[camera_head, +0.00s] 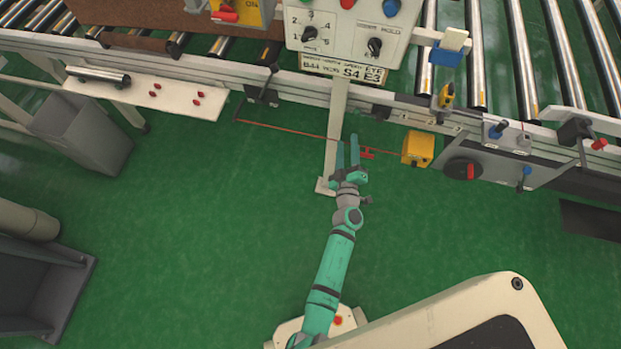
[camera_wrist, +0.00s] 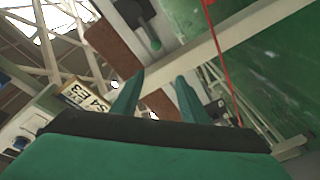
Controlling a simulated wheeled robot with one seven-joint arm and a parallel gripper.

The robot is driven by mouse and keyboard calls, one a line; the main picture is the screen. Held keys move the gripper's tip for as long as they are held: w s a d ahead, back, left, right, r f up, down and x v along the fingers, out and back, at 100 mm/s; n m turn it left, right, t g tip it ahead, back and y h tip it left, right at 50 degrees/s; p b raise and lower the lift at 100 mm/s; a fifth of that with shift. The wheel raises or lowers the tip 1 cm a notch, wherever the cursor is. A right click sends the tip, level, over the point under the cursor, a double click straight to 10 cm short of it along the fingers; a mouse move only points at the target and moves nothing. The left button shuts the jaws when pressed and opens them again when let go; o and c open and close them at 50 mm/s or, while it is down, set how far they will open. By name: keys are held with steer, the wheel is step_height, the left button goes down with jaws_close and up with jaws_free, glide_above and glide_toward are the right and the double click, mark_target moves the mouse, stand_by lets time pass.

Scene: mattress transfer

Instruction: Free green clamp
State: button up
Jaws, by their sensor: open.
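My gripper (camera_head: 347,152) is open and empty, its two green fingers apart, out in front of the rail near the grey post. In the wrist view its fingertips (camera_wrist: 160,79) point past the post. A dark fitting with a green-tipped lever (camera_wrist: 153,38) shows beyond the fingers in the wrist view, apart from them. It may be the green clamp. In the head view a dark fitting (camera_head: 264,86) hangs on the rail left of the post, but I see no clear green on it.
A control panel (camera_head: 352,30) stands above the post (camera_head: 337,140). A red cord (camera_head: 285,131) runs below the rail to a yellow box (camera_head: 418,149). Blue-handled (camera_head: 497,130) and red-handled (camera_head: 592,142) fittings sit right. A grey bin (camera_head: 85,130) stands left. Green floor is clear around my arm.

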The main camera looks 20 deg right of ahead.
steer(key=s+a+m, duration=0.1)
steer(key=s+a, duration=0.3)
steer(key=a, duration=0.4)
steer(key=s+a+m+y, duration=0.1)
steer(key=s+a, duration=0.2)
steer(key=a, duration=0.4)
steer(key=shift+s+a+r+m+t, duration=0.3)
steer(key=shift+s+a+r, duration=0.05)
steer(key=shift+a, duration=0.05)
